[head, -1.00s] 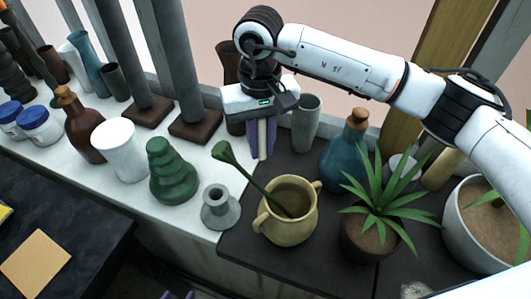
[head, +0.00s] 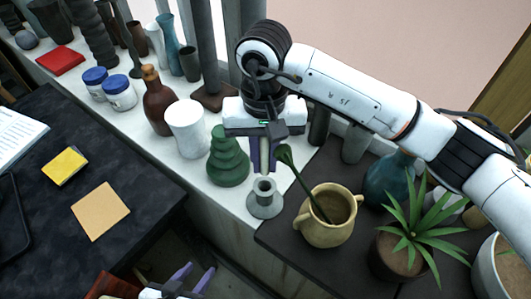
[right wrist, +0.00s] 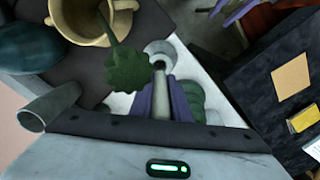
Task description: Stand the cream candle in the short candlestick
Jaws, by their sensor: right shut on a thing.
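The cream candle (right wrist: 161,100) is a slim pale stick between the purple fingers of my right gripper (head: 263,168), which is shut on it. The short candlestick (head: 264,200) is grey with a round foot and stands on the white sill. The gripper is just above it in the head view. In the right wrist view the candle's far end meets the mouth of the candlestick (right wrist: 160,50); I cannot tell whether it has entered. The fingers hide much of the candle. My left gripper (head: 188,280) is low at the bottom edge, open and empty.
A green tiered vase (head: 228,160) stands left of the candlestick. A yellow two-handled pot (head: 325,228) with a green stalk (head: 302,182) is close on the right. A white cylinder (head: 187,128) and a brown bottle (head: 157,103) stand further left. A potted plant (head: 403,255) is at right.

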